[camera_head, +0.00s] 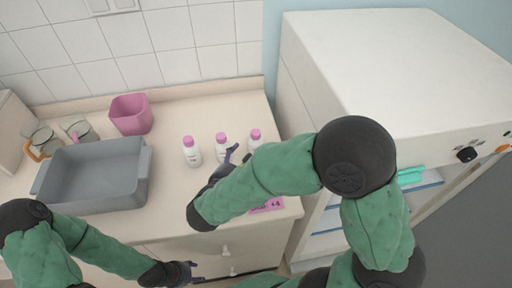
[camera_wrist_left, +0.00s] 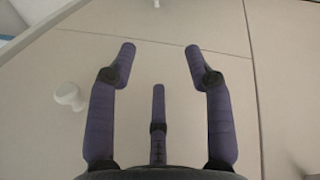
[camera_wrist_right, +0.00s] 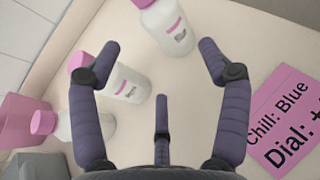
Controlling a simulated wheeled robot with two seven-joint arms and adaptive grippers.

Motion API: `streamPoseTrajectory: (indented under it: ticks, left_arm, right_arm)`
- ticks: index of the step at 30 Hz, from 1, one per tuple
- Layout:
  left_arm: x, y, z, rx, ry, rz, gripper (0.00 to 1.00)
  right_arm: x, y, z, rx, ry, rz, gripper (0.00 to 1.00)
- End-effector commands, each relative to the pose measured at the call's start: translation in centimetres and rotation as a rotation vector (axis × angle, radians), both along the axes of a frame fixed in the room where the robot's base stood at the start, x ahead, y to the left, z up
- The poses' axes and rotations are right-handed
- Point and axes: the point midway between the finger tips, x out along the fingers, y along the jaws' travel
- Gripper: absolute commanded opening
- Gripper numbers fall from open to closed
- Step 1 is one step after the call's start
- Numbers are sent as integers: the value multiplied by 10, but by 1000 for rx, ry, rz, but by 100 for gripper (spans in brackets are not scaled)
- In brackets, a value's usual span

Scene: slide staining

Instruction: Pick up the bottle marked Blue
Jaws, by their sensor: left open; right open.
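Three white bottles with pink caps stand on the counter: the left bottle (camera_head: 192,153), the middle bottle (camera_head: 221,151) and the right bottle (camera_head: 255,139). Their label words are too small or blurred to read, so I cannot tell which is marked Blue. In the right wrist view, the right bottle (camera_wrist_right: 172,28) is beyond the fingertips, the middle bottle (camera_wrist_right: 128,84) is by the left-hand finger, and the left bottle (camera_wrist_right: 78,125) is partly behind that finger. My right gripper (camera_wrist_right: 158,50) is open and empty. My left gripper (camera_wrist_left: 160,50) is open and empty before the cabinet fronts.
A pink card (camera_wrist_right: 285,118) reading "Chill: Blue" and "Dial: +" lies beside the right gripper. A grey basin (camera_head: 95,180), a pink cup (camera_head: 131,114) and glass beakers (camera_head: 78,130) are at the left. A large white cabinet (camera_head: 400,60) stands right of the counter.

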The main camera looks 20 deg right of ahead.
Motion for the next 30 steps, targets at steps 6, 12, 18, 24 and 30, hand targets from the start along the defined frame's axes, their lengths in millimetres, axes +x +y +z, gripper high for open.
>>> streamPoseTrajectory:
  ticks: [6,12,18,24,30]
  left_arm:
    - [0,0,-11,0,0,0,52]
    - [0,0,-15,0,0,0,52]
    - [0,0,-32,0,0,0,52]
    - [0,0,-37,0,0,0,52]
    - [0,0,-36,0,0,0,52]
  right_arm:
    - [18,-19,-13,0,1,-4,77]
    - [25,-26,-17,1,2,-2,77]
    - [41,-44,-32,1,0,-4,77]
    - [54,-55,-37,0,3,-1,77]
    - [55,-55,-36,-1,2,1,77]
